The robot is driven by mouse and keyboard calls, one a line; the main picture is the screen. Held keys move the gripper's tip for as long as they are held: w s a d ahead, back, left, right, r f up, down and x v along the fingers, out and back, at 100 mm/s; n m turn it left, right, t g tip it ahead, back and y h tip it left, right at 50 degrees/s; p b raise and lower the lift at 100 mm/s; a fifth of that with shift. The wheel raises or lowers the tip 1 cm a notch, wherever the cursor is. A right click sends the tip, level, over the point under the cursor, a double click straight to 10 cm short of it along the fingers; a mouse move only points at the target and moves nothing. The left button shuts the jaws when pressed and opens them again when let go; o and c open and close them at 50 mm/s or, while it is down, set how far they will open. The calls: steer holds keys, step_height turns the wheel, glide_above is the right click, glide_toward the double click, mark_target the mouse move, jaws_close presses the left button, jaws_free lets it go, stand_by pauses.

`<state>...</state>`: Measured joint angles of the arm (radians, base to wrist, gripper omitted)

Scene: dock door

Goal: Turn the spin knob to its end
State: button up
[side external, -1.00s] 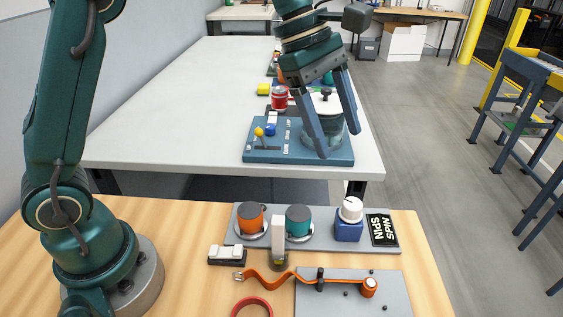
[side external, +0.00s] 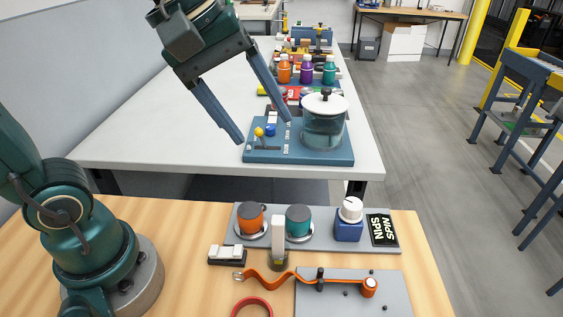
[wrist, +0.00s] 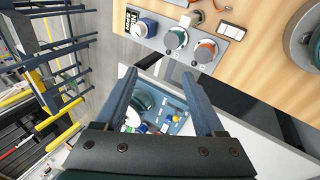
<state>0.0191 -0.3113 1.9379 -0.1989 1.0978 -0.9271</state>
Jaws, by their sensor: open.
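The spin knob is a white knob (side external: 350,208) on a blue square base, beside a black label (side external: 382,229) reading SPIN, at the right end of a grey panel (side external: 330,241). In the wrist view the knob (wrist: 143,27) is near the top, next to the label, beyond my fingertips. My gripper (side external: 263,130) is open and empty, with its fingers angled downward. In the side view it appears above and left of the knob, well apart from it. In the wrist view the gripper (wrist: 160,75) shows two spread fingers with nothing between their tips.
An orange knob (side external: 251,217) and a teal knob (side external: 298,222) share the panel, with a pale upright lever (side external: 278,238) in front. An orange strap (side external: 270,281) lies nearer. A blue unit with a lidded glass jar (side external: 323,124) stands on the white table behind.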

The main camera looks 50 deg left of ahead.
steer(key=s+a+f+m+g+y, duration=0.1)
steer(key=s+m, duration=0.3)
steer(key=m, duration=0.5)
steer(key=s+a+f+m+g+y, duration=0.1)
steer(key=s+a+f+m+g, duration=0.1)
steer(key=m, duration=0.7)
steer(key=shift+s+a+f+g+y, duration=0.45)
steer(key=shift+s+f, duration=0.55)
steer(key=shift+s, duration=0.65)
